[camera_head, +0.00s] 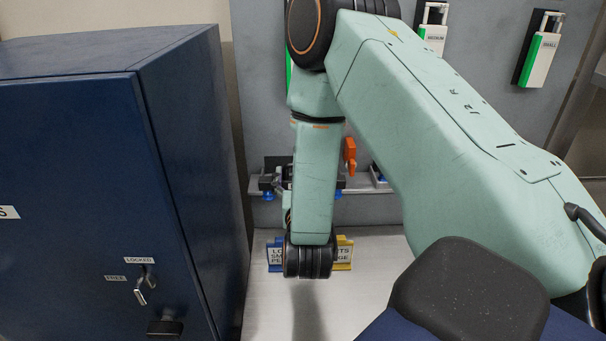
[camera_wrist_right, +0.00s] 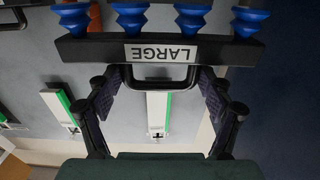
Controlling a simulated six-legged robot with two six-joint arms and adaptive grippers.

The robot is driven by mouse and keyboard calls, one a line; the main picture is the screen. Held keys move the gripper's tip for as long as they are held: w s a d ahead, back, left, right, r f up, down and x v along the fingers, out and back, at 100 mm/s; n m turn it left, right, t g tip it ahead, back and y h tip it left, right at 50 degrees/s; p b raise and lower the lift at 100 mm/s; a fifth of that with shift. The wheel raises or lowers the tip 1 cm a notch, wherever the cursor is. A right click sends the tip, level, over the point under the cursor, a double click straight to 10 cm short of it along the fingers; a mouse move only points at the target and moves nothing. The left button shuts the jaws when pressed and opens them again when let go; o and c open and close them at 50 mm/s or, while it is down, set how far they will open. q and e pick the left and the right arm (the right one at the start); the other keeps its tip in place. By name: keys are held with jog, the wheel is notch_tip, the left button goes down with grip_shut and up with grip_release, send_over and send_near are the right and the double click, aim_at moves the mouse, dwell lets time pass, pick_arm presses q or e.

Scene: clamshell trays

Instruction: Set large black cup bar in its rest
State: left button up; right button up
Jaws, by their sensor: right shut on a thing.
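The large black cup bar (camera_wrist_right: 90,50) is in the right wrist view, upside down there, with a LARGE label and several blue suction cups. My right gripper (camera_wrist_right: 160,82) is shut on its black handle, one finger at each side. In the head view, a black part with blue cups (camera_head: 268,196) shows beside my forearm, which hides most of it and the gripper. Three green-and-white wall holders show: one labelled MEDIUM (camera_head: 432,38), one labelled SMALL (camera_head: 540,58), and one mostly hidden, only a green edge (camera_head: 289,76) showing. My left gripper is not in view.
A dark blue cabinet (camera_head: 80,170) with a lock stands at the left. A metal ledge (camera_head: 390,189) runs along the grey wall, with an orange part (camera_head: 350,154) above it. Blue and yellow signs (camera_head: 345,254) stand on the pale surface below, partly behind my arm.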

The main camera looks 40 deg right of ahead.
jog(key=shift+w+d+r, duration=0.15)
jog(key=shift+w+r, duration=0.05)
jog(key=f+x, duration=0.1)
jog(key=x, duration=0.2)
jog(key=b+x, duration=0.1)
jog(key=x, duration=0.3)
jog(key=f+b+x, duration=0.1)
jog(key=x, duration=0.3)
jog(key=shift+f, duration=0.3)
jog(key=shift+w+d+f+b, duration=0.1)
jog(key=shift+f+b, duration=0.2)
jog(key=shift+f, duration=0.15)
jog(key=shift+w+d+f+b, duration=0.15)
jog(key=shift+f+b, duration=0.15)
jog(key=shift+f, duration=0.15)
jog(key=shift+a, duration=0.1)
